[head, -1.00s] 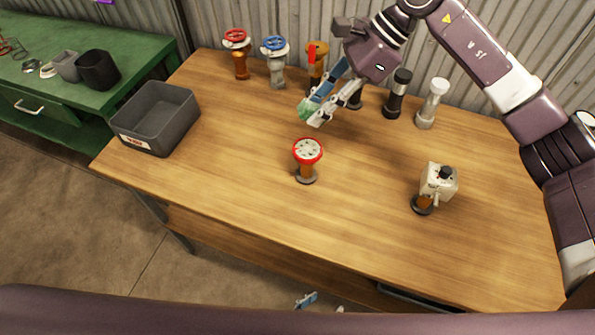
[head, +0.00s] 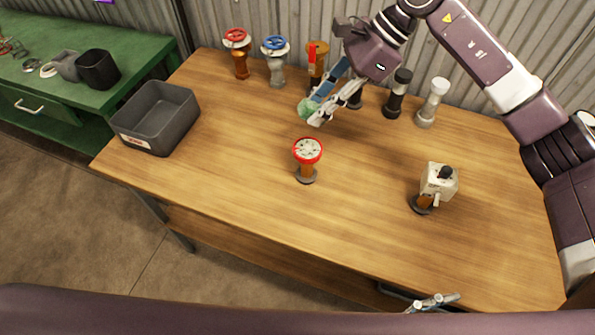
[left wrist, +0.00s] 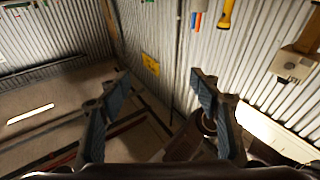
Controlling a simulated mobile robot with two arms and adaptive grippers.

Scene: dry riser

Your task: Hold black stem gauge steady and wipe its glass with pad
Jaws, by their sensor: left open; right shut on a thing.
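My right gripper (head: 316,113) is shut on a green pad (head: 306,107) above the back middle of the table. A black-stemmed piece (head: 396,98) stands upright at the back, right of that gripper; I cannot make out a glass face on it. A red-rimmed piece (head: 308,152) with a pale round face and orange stem stands alone mid-table, apart from the pad. My left gripper (left wrist: 160,90) is open and empty in the left wrist view; in the head view only its tips (head: 432,302) show at the table's front edge.
Red-wheel (head: 238,52) and blue-wheel (head: 275,60) valves, a red-lever piece (head: 316,62) and a white piece (head: 432,102) line the back. A white box-topped piece (head: 438,182) stands right. A grey bin (head: 160,118) sits left. The front middle is clear.

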